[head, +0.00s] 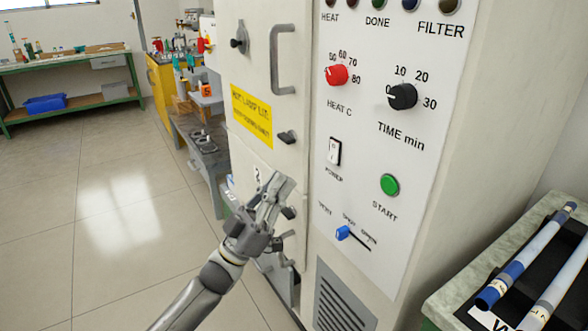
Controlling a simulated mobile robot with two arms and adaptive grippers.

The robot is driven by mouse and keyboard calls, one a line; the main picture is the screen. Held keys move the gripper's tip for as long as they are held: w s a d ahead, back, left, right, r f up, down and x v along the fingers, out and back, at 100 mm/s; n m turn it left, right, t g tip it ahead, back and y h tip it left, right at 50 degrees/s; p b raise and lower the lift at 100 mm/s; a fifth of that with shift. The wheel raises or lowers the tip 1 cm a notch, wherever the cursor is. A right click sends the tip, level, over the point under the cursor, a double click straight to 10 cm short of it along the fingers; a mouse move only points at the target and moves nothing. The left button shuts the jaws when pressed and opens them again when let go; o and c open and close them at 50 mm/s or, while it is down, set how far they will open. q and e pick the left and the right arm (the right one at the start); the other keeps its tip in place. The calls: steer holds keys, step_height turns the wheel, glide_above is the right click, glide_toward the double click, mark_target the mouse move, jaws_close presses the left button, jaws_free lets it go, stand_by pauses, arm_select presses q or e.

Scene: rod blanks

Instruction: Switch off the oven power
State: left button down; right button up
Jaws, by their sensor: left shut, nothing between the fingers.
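The oven (375,120) is a tall cabinet with a pale control panel on its right part. The power switch (334,151) is a white rocker in a dark frame, above the label POWER. I cannot tell surely which side of it is pressed. My left gripper (278,190) is shut and empty, in front of the lower oven door, below and to the left of the switch and apart from it. My right gripper is not in view.
The panel also has a red heat knob (337,75), a black time knob (402,96), a green start button (389,185) and a blue-tipped vent slider (343,233). A door handle (276,60) sticks out. Rods (527,258) lie at the right.

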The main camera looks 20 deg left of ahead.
arm_select(q)
steer(key=shift+s+a+f, duration=0.8)
steer(key=shift+s+f, duration=0.05)
steer(key=shift+s, duration=0.15)
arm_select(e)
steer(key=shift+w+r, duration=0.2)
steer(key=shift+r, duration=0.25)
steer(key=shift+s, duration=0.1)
